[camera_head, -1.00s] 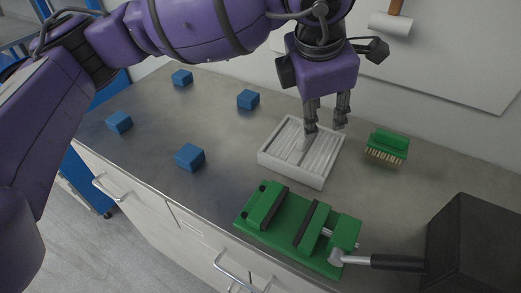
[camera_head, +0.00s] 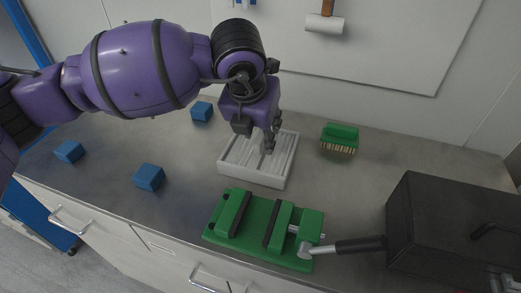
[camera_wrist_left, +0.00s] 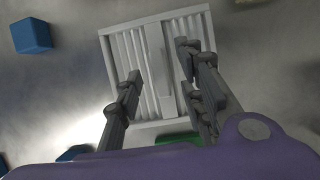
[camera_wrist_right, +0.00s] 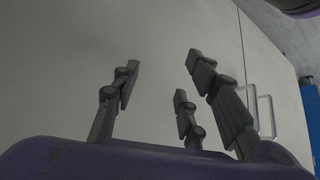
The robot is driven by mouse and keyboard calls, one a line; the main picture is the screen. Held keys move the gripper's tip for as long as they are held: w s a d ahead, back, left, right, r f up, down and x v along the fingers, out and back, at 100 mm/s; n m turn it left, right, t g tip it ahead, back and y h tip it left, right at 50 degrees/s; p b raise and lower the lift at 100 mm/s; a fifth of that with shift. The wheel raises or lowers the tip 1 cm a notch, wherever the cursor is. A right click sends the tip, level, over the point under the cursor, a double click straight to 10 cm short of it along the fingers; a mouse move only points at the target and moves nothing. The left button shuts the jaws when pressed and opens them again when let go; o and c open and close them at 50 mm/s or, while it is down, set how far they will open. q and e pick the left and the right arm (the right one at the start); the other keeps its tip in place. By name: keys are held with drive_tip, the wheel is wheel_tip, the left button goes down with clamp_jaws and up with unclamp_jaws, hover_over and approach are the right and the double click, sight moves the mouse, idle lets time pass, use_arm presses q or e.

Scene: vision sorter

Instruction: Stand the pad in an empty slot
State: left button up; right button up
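The white slotted rack (camera_head: 257,179) stands on the bench, and its parallel slots show in the left wrist view (camera_wrist_left: 110,42). A pale grey piece that looks like the pad (camera_wrist_left: 168,103) stands among the slots. Its colour is close to the rack's, so its exact slot is hard to tell. My left gripper (camera_head: 272,143) is pointed down over the rack. In the left wrist view its fingers (camera_wrist_left: 160,80) are spread on either side of the pale piece, with gaps showing. My right gripper (camera_wrist_right: 160,80) is open and empty, facing a pale cabinet front.
A green vise (camera_head: 255,222) with a grey handle lies in front of the rack. A green brush (camera_head: 340,137) is behind it to the right, and a dark box (camera_head: 440,225) stands at the right. Several blue blocks (camera_head: 149,177) lie on the left of the bench.

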use_arm(q)
drive_tip(key=shift+w+f, duration=0.2)
drive_tip(key=shift+f, duration=0.3)
clamp_jaws()
drive_tip(key=shift+r, duration=0.15)
